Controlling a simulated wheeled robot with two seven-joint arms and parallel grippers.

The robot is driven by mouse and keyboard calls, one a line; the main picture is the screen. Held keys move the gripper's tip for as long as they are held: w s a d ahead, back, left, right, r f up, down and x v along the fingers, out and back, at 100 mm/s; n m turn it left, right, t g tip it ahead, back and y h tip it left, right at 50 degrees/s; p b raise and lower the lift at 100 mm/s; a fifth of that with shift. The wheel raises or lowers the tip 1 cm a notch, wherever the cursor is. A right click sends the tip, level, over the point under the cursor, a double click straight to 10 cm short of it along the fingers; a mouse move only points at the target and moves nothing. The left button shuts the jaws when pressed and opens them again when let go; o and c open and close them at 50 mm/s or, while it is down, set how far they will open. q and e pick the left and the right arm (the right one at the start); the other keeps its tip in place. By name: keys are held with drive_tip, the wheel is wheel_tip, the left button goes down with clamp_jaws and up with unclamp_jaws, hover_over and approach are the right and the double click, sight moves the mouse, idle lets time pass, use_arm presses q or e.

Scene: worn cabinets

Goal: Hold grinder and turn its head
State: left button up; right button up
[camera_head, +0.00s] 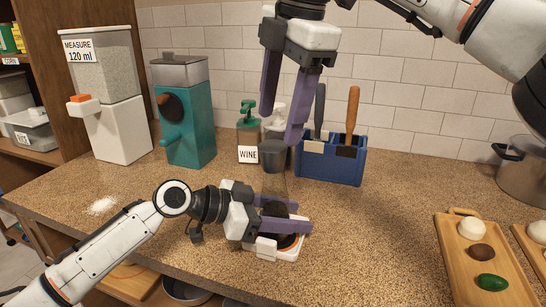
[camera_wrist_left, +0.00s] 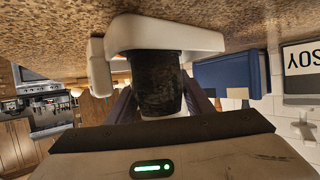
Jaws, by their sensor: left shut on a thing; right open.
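The grinder stands upright on the counter, with a dark head (camera_head: 273,156), a see-through upper body (camera_head: 273,184) and a white base (camera_head: 286,251). My left gripper (camera_head: 296,221) is shut on the grinder's dark lower body, low above the base. In the left wrist view, which is upside down, the dark body (camera_wrist_left: 157,80) sits between the purple fingers and the white base (camera_wrist_left: 165,36) shows above it. My right gripper (camera_head: 280,124) is open and empty, fingers pointing down just above the grinder's head. The grinder's head is not visible in the wrist view.
A bottle labelled WINE (camera_head: 248,150) and a blue utensil holder (camera_head: 332,165) stand close behind the grinder. A teal dispenser (camera_head: 185,115) and a white dispenser (camera_head: 115,110) are at left. A wooden board (camera_head: 475,230) lies at right. Counter between is clear.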

sight(273, 146)
drive_tip(key=shift+w+d+r+n+g+y, duration=0.1)
drive_tip(key=shift+d+n+g+y, duration=0.1)
drive_tip(key=shift+n, duration=0.4)
drive_tip(key=shift+w+d+r+n+g+y, duration=0.1)
drive_tip(key=shift+d+n+g+y, duration=0.1)
drive_tip(key=shift+n, duration=0.4)
drive_tip(key=shift+f, duration=0.15)
drive_tip(key=shift+x, duration=3.85)
drive_tip(key=c, duration=1.5)
drive_tip(key=shift+o, duration=0.2)
drive_tip(key=m+t, duration=0.1)
drive_tip(key=m, duration=0.3)
drive_tip(key=shift+a+h, duration=0.1)
drive_tip(key=shift+h, duration=0.2)
drive_tip(key=o, duration=1.8)
drive_tip(key=shift+o, duration=0.2)
